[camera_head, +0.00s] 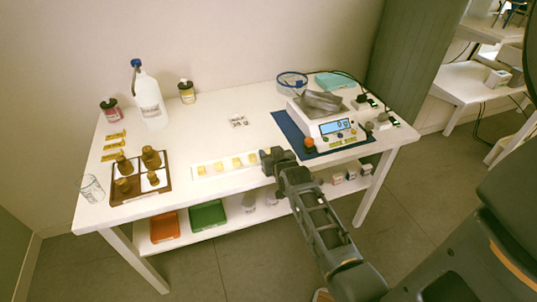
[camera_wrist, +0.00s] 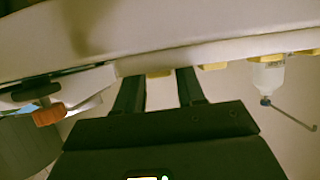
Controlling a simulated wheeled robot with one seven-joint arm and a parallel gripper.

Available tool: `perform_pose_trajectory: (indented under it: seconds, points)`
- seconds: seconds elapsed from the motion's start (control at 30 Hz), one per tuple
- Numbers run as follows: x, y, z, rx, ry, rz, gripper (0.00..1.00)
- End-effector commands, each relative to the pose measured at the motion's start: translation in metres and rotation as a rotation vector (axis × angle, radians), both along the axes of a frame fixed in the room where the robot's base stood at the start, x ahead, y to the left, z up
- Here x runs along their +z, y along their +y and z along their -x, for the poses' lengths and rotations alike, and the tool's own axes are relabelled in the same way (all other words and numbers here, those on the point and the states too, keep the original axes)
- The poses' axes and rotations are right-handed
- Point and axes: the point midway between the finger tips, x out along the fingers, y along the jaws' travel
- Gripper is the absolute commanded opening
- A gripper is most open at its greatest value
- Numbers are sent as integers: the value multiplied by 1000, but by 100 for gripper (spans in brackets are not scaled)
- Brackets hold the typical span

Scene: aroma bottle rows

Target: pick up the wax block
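Several small yellow wax blocks sit in a row on a white strip (camera_head: 226,173) near the table's front edge; one wax block (camera_head: 236,162) is near the middle of the row. My gripper (camera_head: 266,156) is at the right end of the strip and hides part of it. In the wrist view, which looks upside down, my two dark fingers (camera_wrist: 160,88) stand apart with a gap between them. A yellow wax block (camera_wrist: 158,73) shows just beyond the fingertips, in line with the gap. I see no contact with it. More yellow blocks lie to its right.
A brown tray with brown bottles (camera_head: 151,157) and a clear bottle (camera_head: 148,101) stand left. The table's middle is mostly clear.

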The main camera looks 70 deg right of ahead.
Motion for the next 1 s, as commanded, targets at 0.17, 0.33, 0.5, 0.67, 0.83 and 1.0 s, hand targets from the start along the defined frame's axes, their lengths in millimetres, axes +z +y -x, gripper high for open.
perform_pose_trajectory:
  seconds: [0.17,0.33,0.5,0.67,0.83,1.0]
  points:
    - [0,0,0,0,0,0,21]
    - [0,0,0,0,0,0,5]
    - [0,0,0,0,0,0,0]
    - [1,0,0,0,0,0,0]
    - [10,0,0,1,-1,2,0]
    - [35,1,-1,2,-3,3,0]
